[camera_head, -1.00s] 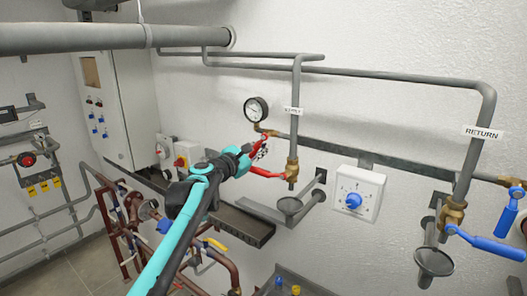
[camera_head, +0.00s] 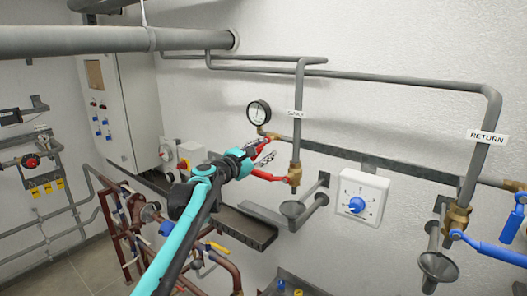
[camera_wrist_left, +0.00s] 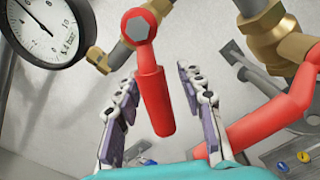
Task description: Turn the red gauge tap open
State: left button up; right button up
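The red gauge tap (camera_head: 263,142) sits on the brass fitting below the round pressure gauge (camera_head: 259,112). In the left wrist view its red handle (camera_wrist_left: 152,100) points down toward the gripper, with its hub at the top. My left gripper (camera_head: 261,154) is at the tap. In the left wrist view the gripper (camera_wrist_left: 157,82) is open, with one finger on each side of the handle and visible gaps on both sides. The gauge (camera_wrist_left: 48,30) is at the upper left there. My right gripper is not in view.
A second red lever (camera_head: 266,176) on the brass supply valve (camera_head: 294,174) is close to the right of my gripper; it also shows in the wrist view (camera_wrist_left: 275,112). A grey funnel (camera_head: 293,210) and a white box with a blue knob (camera_head: 357,205) are further right.

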pick_arm(q)
jog(key=v, duration=1.2)
